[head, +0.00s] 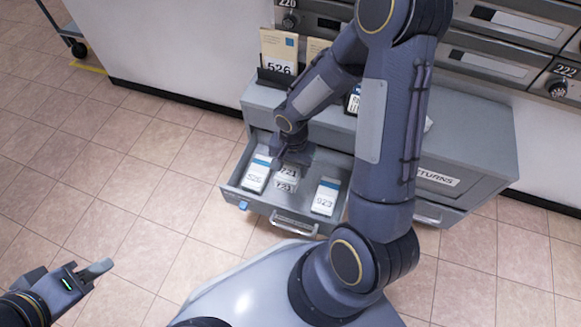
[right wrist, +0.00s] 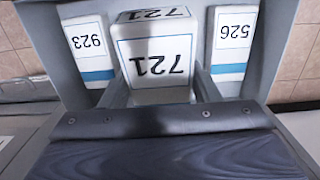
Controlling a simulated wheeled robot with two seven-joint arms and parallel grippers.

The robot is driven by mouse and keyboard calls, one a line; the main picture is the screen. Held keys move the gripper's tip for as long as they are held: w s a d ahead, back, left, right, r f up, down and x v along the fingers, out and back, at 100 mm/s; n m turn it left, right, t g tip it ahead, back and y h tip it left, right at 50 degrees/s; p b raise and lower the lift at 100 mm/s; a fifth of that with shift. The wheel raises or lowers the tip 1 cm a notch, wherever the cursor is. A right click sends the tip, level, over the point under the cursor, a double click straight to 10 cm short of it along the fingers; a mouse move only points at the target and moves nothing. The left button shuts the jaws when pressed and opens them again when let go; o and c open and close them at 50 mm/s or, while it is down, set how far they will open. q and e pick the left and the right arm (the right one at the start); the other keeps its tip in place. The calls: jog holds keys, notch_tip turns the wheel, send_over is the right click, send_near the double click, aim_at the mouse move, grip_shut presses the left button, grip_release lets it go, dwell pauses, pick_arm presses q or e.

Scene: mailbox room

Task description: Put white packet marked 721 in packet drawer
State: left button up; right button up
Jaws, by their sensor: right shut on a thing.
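The white packet marked 721 (right wrist: 158,62) is between the fingers of my right gripper (right wrist: 160,92) in the right wrist view. In the head view this packet (head: 288,174) is inside or just over the open drawer (head: 282,222), partly hidden by my right gripper (head: 293,160). I cannot tell whether the packet touches the drawer floor. My left gripper (head: 88,275) is over the floor at the lower left, apart from everything; its jaw gap is unclear.
A packet marked 526 (head: 257,174) lies at the drawer's left and one marked 923 (head: 326,197) at its right. Brown envelopes (head: 279,52) stand in a black holder on the cabinet top. A drawer labelled RETURNS (head: 436,177) is at the right. Mailboxes line the wall.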

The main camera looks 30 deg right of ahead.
jog(key=o, duration=1.1)
jog(key=shift+o, duration=0.2)
jog(key=r+p, duration=0.2)
jog(key=r, duration=0.1)
jog(key=r+p, duration=0.1)
jog(key=r, duration=0.3)
jog(key=shift+w+d+p, duration=0.15)
jog(key=shift+w+p, duration=0.05)
jog(key=shift+p, duration=0.15)
jog(key=shift+r, duration=0.45)
